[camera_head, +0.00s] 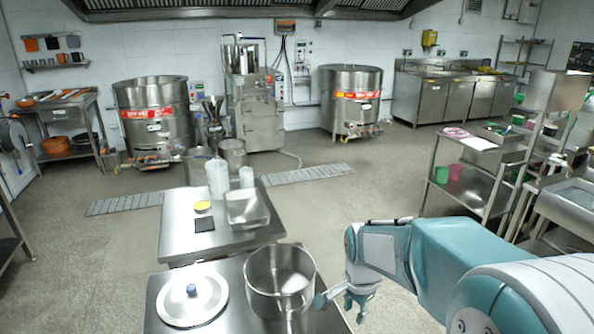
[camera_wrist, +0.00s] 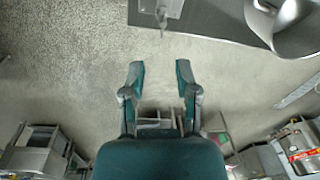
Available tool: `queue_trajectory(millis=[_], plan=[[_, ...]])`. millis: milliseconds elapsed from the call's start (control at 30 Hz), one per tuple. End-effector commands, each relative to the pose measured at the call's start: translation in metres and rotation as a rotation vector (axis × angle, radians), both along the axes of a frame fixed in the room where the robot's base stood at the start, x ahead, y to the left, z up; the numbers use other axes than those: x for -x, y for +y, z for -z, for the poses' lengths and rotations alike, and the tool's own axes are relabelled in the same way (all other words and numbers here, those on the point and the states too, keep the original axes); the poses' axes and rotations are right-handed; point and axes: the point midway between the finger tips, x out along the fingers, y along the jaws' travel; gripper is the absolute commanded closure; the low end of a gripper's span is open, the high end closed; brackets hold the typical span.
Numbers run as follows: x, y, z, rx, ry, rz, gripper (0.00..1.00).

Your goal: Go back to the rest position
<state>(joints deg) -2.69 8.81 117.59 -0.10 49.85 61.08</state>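My gripper (camera_head: 356,304) is beside the right edge of the near steel table (camera_head: 233,323), just right of a large steel pot (camera_head: 280,284). In the wrist view my gripper (camera_wrist: 161,82) has its two teal fingers spread apart, with only floor between them. Nothing is held. The table edge (camera_wrist: 225,28) and part of the pot (camera_wrist: 290,25) show at the top of the wrist view, apart from the fingers. My teal and white arm reaches in from the lower right of the head view.
A round lid with a blue knob (camera_head: 192,298) lies left of the pot. A steel shelf unit (camera_head: 478,165) stands at right. The floor (camera_head: 345,205) between is clear.

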Motion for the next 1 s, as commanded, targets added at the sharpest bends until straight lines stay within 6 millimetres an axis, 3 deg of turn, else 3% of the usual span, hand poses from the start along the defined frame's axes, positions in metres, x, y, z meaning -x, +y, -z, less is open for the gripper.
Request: queue_trajectory(millis=[33, 200, 500, 800, 1000], plan=[[0.01, -0.002, -0.016, 0.003, -0.031, -0.054, 0.6], [0.044, -0.007, -0.054, 0.027, -0.114, -0.25, 0.6], [0.11, -0.014, -0.099, 0.112, -0.253, -0.59, 0.6], [0.17, -0.018, -0.116, 0.24, -0.365, -0.897, 0.6], [0.186, -0.019, -0.117, 0.281, -0.389, -0.984, 0.6]])
